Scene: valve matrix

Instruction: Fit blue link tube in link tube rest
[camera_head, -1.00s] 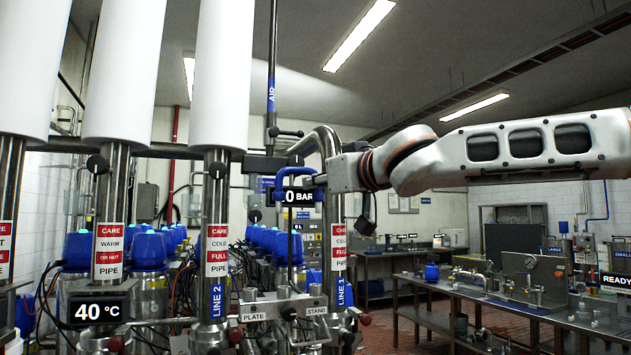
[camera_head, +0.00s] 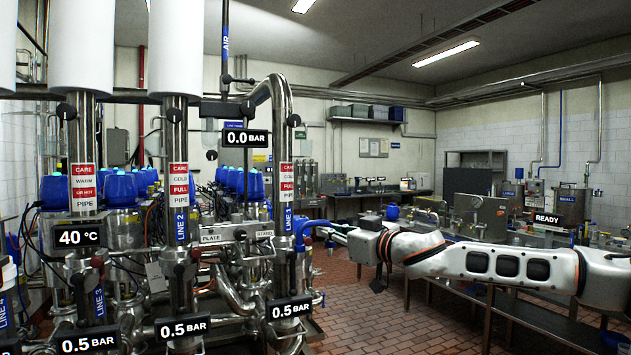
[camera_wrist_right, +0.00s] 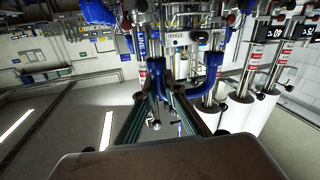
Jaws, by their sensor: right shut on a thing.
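The blue link tube (camera_head: 310,228) is bent, with its curved top to the right of the LINE 1 pipe in the head view. My right gripper (camera_head: 338,232) comes in from the right and is shut on it, holding it in the air. In the right wrist view the tube (camera_wrist_right: 212,75) shows as a blue U, with one leg at the fingers (camera_wrist_right: 157,103). A metal bracket (camera_head: 238,236) labelled PLATE and STAND is left of the tube. I cannot tell which part is the link tube rest. My left gripper is not in view.
Upright steel pipes, the LINE 1 pipe (camera_head: 287,185) among them, stand close to the left of the tube. Pressure displays (camera_head: 291,308) hang low in front. A steel bench (camera_head: 470,255) stands at the right. The tiled floor (camera_head: 365,300) between is clear.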

